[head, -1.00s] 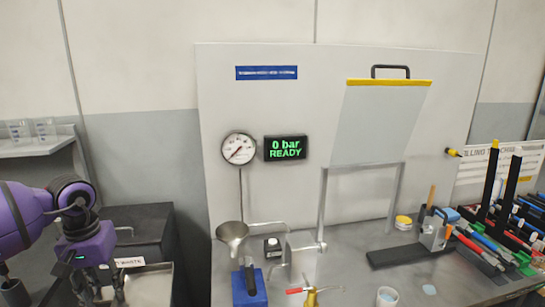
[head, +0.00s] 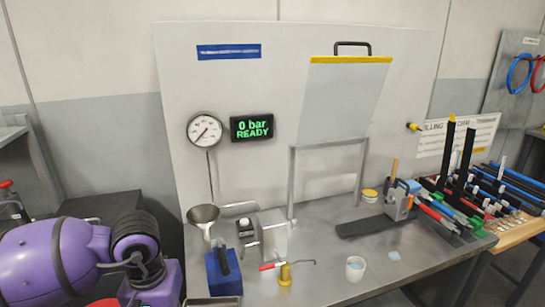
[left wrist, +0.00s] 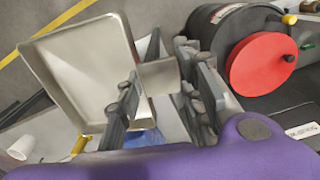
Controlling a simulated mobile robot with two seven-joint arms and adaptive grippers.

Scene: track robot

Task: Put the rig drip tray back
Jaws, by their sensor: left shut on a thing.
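The drip tray (left wrist: 84,66) is a shallow, empty metal pan with a raised rim, large in the left wrist view. My left gripper (left wrist: 157,75) is shut on the drip tray's flat metal tab, between its two dark fingers. The tray looks tilted in that view. In the head view my purple left wrist is at the lower left, and a metal rim, likely the tray's (head: 212,301), shows at the bottom edge. The rig bench (head: 330,280) has a funnel (head: 203,214), a blue block (head: 222,270) and a grey metal block (head: 273,236). My right gripper is not in view.
A gauge (head: 204,129) and a display (head: 252,127) reading 0 bar READY are on the back panel. A guard (head: 345,97) hangs raised. A red-tipped lever on a brass fitting (head: 285,273) and a white cup (head: 355,268) stand at the front. Tools crowd the right.

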